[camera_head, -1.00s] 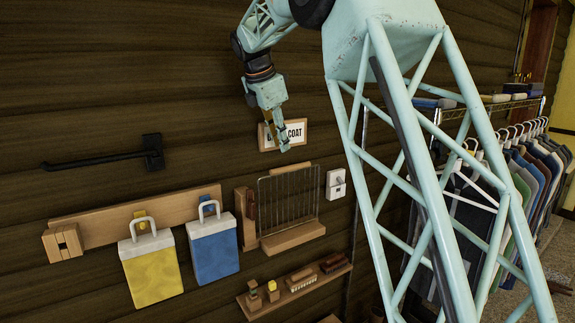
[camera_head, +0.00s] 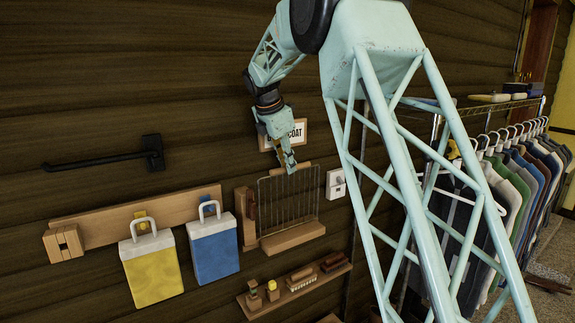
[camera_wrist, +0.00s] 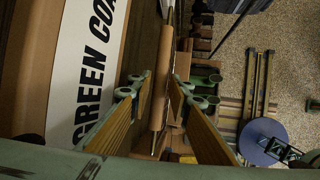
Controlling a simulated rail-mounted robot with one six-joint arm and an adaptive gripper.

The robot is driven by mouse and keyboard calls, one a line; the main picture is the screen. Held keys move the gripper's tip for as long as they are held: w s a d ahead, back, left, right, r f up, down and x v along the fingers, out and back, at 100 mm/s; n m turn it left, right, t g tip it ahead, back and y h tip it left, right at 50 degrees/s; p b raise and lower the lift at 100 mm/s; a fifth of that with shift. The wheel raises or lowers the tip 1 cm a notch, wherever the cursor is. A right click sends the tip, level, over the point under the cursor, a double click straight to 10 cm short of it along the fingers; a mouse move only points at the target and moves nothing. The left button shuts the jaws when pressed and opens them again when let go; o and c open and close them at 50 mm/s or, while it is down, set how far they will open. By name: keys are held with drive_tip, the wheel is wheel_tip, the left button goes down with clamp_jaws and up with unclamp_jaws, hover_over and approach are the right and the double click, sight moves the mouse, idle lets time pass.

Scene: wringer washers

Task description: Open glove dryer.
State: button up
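What I take to be the glove dryer is a wire rack (camera_head: 287,203) on the wall, with a wooden bar (camera_head: 303,168) along its top and a wooden ledge (camera_head: 293,237) at its foot. The rack stands upright against the wall. My gripper (camera_head: 290,167) points down at the top bar. In the wrist view, the wooden bar (camera_wrist: 162,75) lies between the two spread fingers of my gripper (camera_wrist: 162,95). The fingers look open around it with small gaps; contact cannot be told for sure. My gripper hides part of the bar in the head view.
The "GREEN COAT" sign (camera_wrist: 88,60) is close beside my left finger. A white switch box (camera_head: 336,184) is right of the rack. A blue bag (camera_head: 213,247) and a yellow bag (camera_head: 152,268) hang left. A shelf (camera_head: 258,307) with brushes is below; coats (camera_head: 520,185) hang right.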

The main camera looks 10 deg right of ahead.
drive_tip(key=shift+c, duration=0.9)
clamp_jaws()
drive_tip(key=shift+s+d+f+b, duration=0.15)
drive_tip(key=shift+s+b, duration=0.05)
drive_tip(key=shift+b, duration=0.25)
